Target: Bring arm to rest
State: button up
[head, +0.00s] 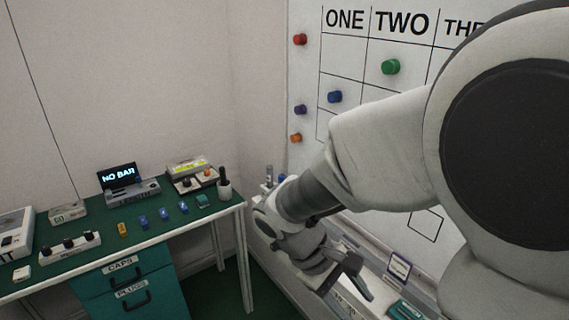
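My arm reaches in from the right side of the head view, bent down past the whiteboard. My gripper (350,277) is low in the middle right, over or in front of the shelf below the board. Its fingers look spread apart, and I see nothing held between them. The gripper is small and partly dark here, so contact with the shelf cannot be told.
A green-topped bench (80,262) at left carries a "NO BAR" display (118,175), small blue blocks and a knob box (70,248). The whiteboard (345,60) holds coloured magnets, including a green one (390,67). A ledge (375,265) runs below it. Floor (235,290) shows between bench and ledge.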

jog(key=s+d+r+m+t+y+p, duration=0.1)
jog(key=s+r+m+t+y+p, duration=0.1)
jog(key=r, duration=0.6)
jog(key=s+d+r+m+t+y+p, duration=0.1)
jog(key=s+r+m+t+y+p, duration=0.1)
jog(key=r, duration=0.6)
jog(key=s+m+t+y, duration=0.1)
jog(key=m+t+y, duration=0.1)
jog(key=m+t, duration=0.1)
jog(key=shift+s+r+m+y, duration=0.15)
jog(key=shift+r+m+y, duration=0.15)
jog(key=shift+m+y, duration=0.1)
